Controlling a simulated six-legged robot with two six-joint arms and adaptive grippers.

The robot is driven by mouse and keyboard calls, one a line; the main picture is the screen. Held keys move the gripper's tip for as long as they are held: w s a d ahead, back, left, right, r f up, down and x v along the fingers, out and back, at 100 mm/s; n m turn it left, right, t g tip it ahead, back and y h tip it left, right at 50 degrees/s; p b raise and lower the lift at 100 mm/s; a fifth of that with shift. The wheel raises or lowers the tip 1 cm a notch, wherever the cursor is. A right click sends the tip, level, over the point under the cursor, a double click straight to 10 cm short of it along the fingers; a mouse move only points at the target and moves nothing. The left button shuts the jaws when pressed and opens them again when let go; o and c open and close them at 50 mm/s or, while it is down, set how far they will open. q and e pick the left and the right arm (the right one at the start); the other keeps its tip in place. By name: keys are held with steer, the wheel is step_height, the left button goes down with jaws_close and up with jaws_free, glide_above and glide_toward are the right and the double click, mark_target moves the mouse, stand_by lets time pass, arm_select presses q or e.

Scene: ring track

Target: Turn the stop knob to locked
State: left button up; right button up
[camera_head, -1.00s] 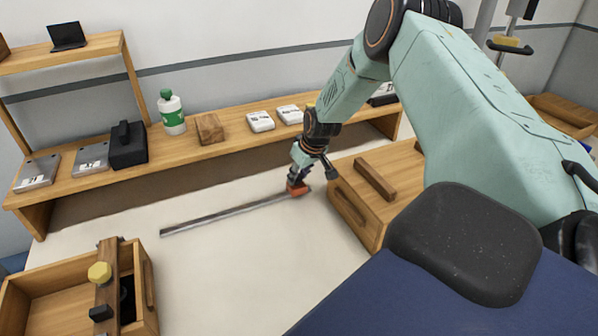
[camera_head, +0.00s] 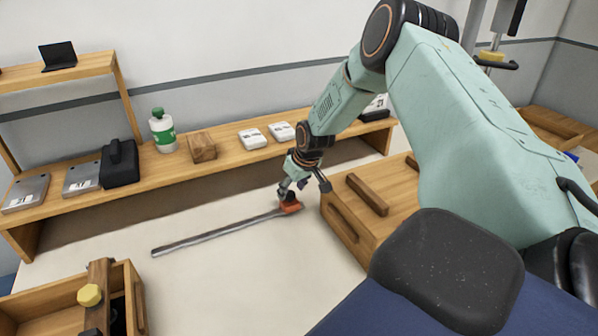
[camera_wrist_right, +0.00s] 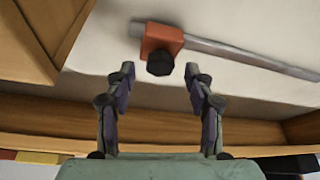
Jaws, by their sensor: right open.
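The stop is an orange block (camera_head: 291,207) at the right end of a grey metal bar (camera_head: 215,235) on the white table. In the right wrist view the orange block (camera_wrist_right: 162,38) carries a black faceted knob (camera_wrist_right: 160,63) facing my gripper. My right gripper (camera_head: 304,190) is beside the stop in the head view. In the right wrist view its two fingers (camera_wrist_right: 158,75) are apart, with the knob just ahead of the gap and nothing between them. I see no lock marking on the knob. My left gripper is in neither view.
A wooden box (camera_head: 352,232) with a bar handle stands close on the right. A wooden tray (camera_head: 45,300) with a yellow knob (camera_head: 89,295) is at the lower left. A wooden shelf (camera_head: 225,157) with a bottle (camera_head: 163,131) and boxes runs along the back. The table front is clear.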

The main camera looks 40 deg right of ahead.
steer(key=v, duration=1)
steer(key=shift+s+r, duration=0.2)
steer(key=shift+r, duration=0.1)
stand_by(0.4)
